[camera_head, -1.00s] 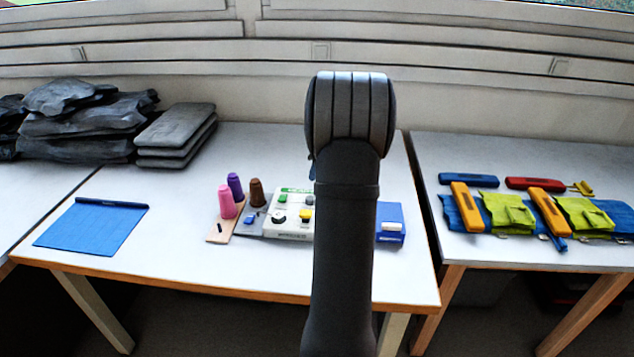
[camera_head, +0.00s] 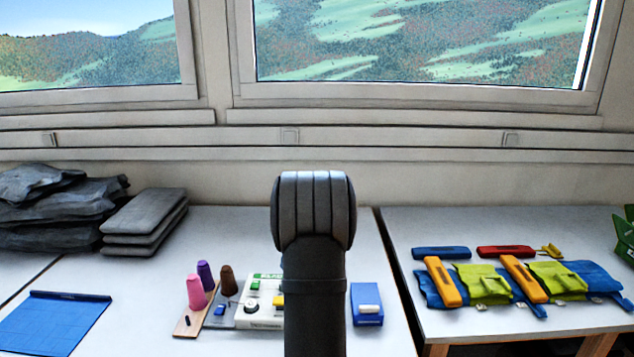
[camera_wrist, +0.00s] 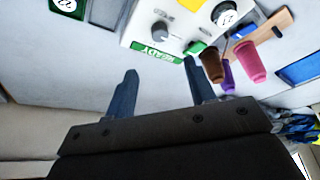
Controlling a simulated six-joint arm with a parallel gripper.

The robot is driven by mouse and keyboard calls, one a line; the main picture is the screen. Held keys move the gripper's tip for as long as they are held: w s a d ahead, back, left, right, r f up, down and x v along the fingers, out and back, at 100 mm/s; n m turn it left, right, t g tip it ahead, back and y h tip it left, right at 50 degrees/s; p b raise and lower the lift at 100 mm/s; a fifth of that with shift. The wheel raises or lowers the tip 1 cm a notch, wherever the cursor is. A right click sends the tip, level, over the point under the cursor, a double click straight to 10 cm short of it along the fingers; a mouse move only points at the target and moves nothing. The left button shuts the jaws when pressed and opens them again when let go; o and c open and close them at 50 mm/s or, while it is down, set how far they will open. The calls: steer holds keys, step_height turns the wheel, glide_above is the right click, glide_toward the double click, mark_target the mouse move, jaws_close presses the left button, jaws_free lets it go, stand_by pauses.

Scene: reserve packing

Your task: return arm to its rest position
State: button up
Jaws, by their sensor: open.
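My arm stands upright in the middle of the head view, in front of the centre table (camera_head: 150,240). The gripper itself is hidden there behind my arm. In the wrist view my gripper (camera_wrist: 163,88) shows two dark blue fingers, apart, with nothing between them. Beyond the fingertips lies a white control box (camera_wrist: 185,22) with a green label and knobs; it also shows in the head view (camera_head: 262,313), partly hidden by my arm. A pink cone (camera_wrist: 248,62), a brown cone (camera_wrist: 212,66) and a purple cone (camera_wrist: 228,80) stand beside it.
A blue mat (camera_head: 52,322) lies at left. Dark bags (camera_head: 50,215) and grey pads (camera_head: 145,222) are stacked behind. A blue box (camera_head: 366,305) stands right of my arm. The right table holds a blue roll (camera_head: 585,277) with yellow-green pouches, orange cases and a green crate (camera_head: 625,238).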

steer(key=x, duration=1.3)
steer(key=shift+w, duration=0.1)
steer(key=shift+r, duration=0.15)
